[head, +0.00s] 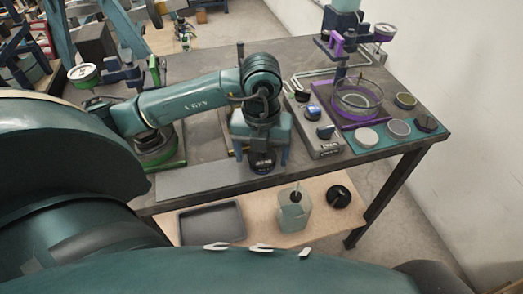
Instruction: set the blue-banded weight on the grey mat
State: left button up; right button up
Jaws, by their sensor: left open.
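The grey mat (200,182) is a flat strip along the front edge of the dark table. My left gripper (262,156) points down over the mat's right end. Its two teal fingers are spread apart. A small dark round piece (262,164) stands between and just below the fingers, at the mat's right end. It may be the weight, but I cannot make out a blue band on it. I cannot tell whether the fingers touch it. My right gripper is not in view.
A grey box with dark knobs (318,132) stands just right of my gripper. Further right are a purple frame with a glass dish (358,97) and several discs on a teal mat (382,148). A lower shelf holds a dark tray (212,223) and a bottle (294,212).

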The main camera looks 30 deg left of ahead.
pick_arm(q)
jog(key=shift+r, duration=0.2)
notch_tip(320, 180, up, 12)
jog(key=p, duration=0.1)
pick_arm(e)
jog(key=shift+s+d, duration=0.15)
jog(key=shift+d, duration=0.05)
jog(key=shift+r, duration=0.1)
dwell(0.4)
